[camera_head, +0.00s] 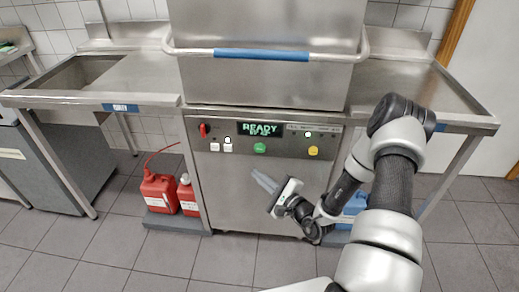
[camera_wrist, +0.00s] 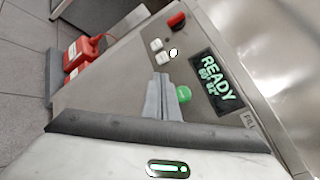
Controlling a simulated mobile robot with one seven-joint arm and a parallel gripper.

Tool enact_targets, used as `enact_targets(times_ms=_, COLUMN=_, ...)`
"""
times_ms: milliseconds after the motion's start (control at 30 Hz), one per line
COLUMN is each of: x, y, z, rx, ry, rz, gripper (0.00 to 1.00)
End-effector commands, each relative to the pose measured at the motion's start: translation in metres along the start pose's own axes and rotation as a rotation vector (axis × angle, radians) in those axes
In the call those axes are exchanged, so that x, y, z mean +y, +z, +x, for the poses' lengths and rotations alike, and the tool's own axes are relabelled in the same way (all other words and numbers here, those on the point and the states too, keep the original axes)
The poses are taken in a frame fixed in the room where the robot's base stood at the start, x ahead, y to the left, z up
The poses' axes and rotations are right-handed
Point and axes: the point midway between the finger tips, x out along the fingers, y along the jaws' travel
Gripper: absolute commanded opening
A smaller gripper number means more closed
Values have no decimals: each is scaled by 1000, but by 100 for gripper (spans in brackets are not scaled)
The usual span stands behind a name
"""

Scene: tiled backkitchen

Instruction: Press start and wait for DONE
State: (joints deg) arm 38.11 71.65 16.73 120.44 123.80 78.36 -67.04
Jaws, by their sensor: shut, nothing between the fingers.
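The steel dishwasher's control panel (camera_head: 222,132) faces me. Its display (camera_head: 260,129) reads READY, with a smaller line below it. A round green button (camera_head: 260,148) sits under the display; it also shows in the wrist view (camera_wrist: 183,94). My gripper (camera_head: 255,175) is shut and empty in front of the machine's lower front, below the green button in the head view. In the wrist view its fingertips (camera_wrist: 161,78) appear beside the green button, apart from it as far as I can tell.
A red knob (camera_head: 204,130), white buttons (camera_head: 221,147) and a yellow button (camera_head: 313,151) share the panel. The hood handle's blue grip (camera_head: 262,55) juts out above. Red canisters (camera_head: 160,193) stand at lower left. Steel tables (camera_head: 130,85) flank the machine.

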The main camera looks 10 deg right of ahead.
Motion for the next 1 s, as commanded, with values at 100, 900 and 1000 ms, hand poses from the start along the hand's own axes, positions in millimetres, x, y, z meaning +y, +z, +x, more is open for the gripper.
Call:
enact_targets(times_ms=100, x=-2, y=-2, z=3, rx=-1, ry=0, rz=-1, gripper=0)
enact_targets(times_ms=900, x=-44, y=-44, z=61, rx=-2, ry=1, rz=0, gripper=0)
enact_targets(times_ms=1000, x=-45, y=-44, z=62, rx=-2, ry=1, rz=0, gripper=0)
